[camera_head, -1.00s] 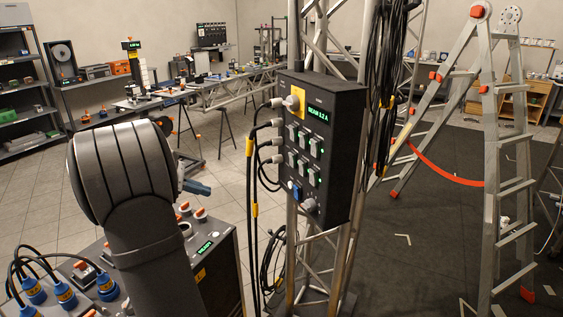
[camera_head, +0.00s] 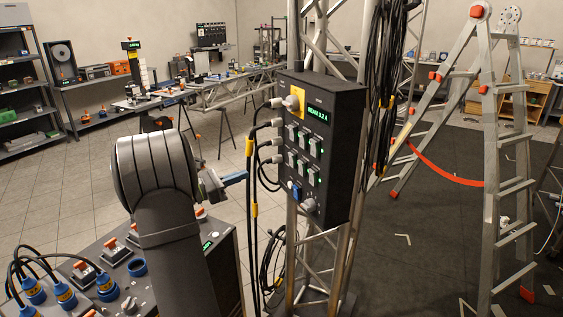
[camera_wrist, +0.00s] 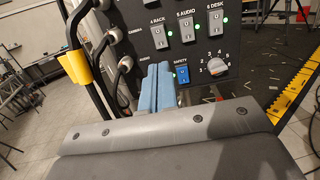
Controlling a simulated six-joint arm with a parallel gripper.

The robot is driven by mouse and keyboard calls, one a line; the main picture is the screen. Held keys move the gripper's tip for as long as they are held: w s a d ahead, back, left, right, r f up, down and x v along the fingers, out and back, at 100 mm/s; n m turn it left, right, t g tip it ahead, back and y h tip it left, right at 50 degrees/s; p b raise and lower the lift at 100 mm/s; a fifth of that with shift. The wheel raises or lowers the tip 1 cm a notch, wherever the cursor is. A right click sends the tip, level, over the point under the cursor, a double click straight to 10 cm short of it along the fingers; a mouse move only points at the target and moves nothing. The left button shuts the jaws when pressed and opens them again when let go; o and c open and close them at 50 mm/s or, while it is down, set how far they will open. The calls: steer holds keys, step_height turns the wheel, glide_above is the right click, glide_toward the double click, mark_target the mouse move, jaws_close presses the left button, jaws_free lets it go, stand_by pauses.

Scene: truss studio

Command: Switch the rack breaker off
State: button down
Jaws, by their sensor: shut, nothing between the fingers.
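A black breaker box (camera_head: 336,155) is fixed to the truss tower. In the wrist view the rack breaker (camera_wrist: 159,38) is the left grey switch of the lower row, labelled "4 RACK", with a lit green lamp beside it. The audio breaker (camera_wrist: 187,29) and desk breaker (camera_wrist: 215,22) sit to its right, also with green lamps. My gripper (camera_wrist: 155,72) is shut and empty. Its blue fingers appear just below the rack breaker, left of the blue safety switch (camera_wrist: 182,73); contact cannot be told. In the head view my gripper (camera_head: 236,179) is left of the box.
Grey plugs and black cables (camera_head: 253,195) hang along the box's left side, near my fingers. A rotary dial (camera_wrist: 214,66) sits at the panel's lower right. A ladder (camera_head: 490,150) stands at the right. A console (camera_head: 100,255) with blue plugs is at lower left.

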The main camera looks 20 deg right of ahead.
mark_target(291, 157)
steer(key=x, duration=1.3)
steer(key=shift+d, duration=0.35)
steer(key=shift+w+d, duration=0.1)
steer(key=shift+d, duration=0.05)
steer(key=shift+d+r, duration=0.1)
steer(key=shift+d, duration=0.1)
steer(key=shift+a, duration=0.1)
steer(key=s+a+r, duration=0.1)
steer(key=s+a, duration=0.1)
steer(key=a, duration=1.1)
steer(key=shift+s+a+r, duration=0.2)
steer(key=shift+a+r, duration=0.15)
steer(key=shift+a, duration=0.05)
